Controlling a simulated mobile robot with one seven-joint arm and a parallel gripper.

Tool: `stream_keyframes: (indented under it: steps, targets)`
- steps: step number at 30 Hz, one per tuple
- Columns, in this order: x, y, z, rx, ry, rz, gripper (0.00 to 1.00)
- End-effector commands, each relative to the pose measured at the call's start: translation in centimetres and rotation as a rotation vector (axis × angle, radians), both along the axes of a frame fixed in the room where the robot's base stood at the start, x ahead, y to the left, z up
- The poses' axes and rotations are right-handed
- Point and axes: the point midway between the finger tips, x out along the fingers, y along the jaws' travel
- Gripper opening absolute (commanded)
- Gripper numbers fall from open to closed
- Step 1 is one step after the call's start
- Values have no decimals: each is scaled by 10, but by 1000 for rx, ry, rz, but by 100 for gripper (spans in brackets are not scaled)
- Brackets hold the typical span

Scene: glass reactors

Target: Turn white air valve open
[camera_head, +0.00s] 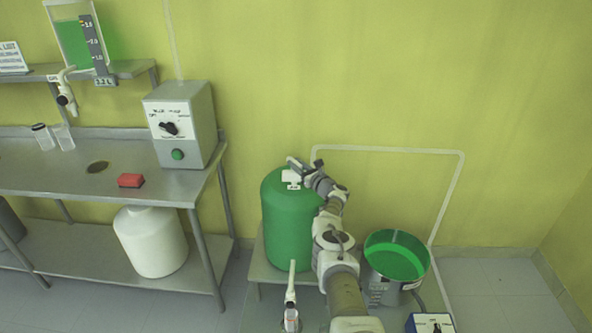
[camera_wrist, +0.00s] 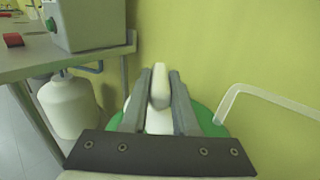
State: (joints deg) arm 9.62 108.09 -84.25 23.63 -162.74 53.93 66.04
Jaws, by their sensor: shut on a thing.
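The white air valve (camera_wrist: 160,92) stands on top of the green tank and shows in the wrist view as a pale upright handle between my two fingers. My gripper (camera_wrist: 160,84) is shut on this handle, with one grey finger on each side. In the head view my gripper (camera_head: 293,165) is over the top of the green tank (camera_head: 286,225), and the white valve body (camera_head: 291,178) shows just below it. My gripper and arm hide part of the valve and the tank's right side.
A white pipe (camera_head: 390,150) runs along the wall right of the tank. A bucket of green liquid (camera_head: 395,285) stands to the right. A metal bench (camera_head: 90,185) with a grey control box (camera_head: 190,148) and a red block (camera_head: 130,180) is at left. A white jug (camera_head: 150,242) sits below.

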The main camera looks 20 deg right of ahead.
Motion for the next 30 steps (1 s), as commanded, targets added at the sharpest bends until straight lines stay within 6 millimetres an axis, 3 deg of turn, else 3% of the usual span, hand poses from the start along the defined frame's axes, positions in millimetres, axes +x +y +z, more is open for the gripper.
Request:
stream_keyframes:
  steps: [1,30]
  targets:
    - [0,-8,0,0,-7,-1,0]
    - [3,-10,-1,5,-12,181,0]
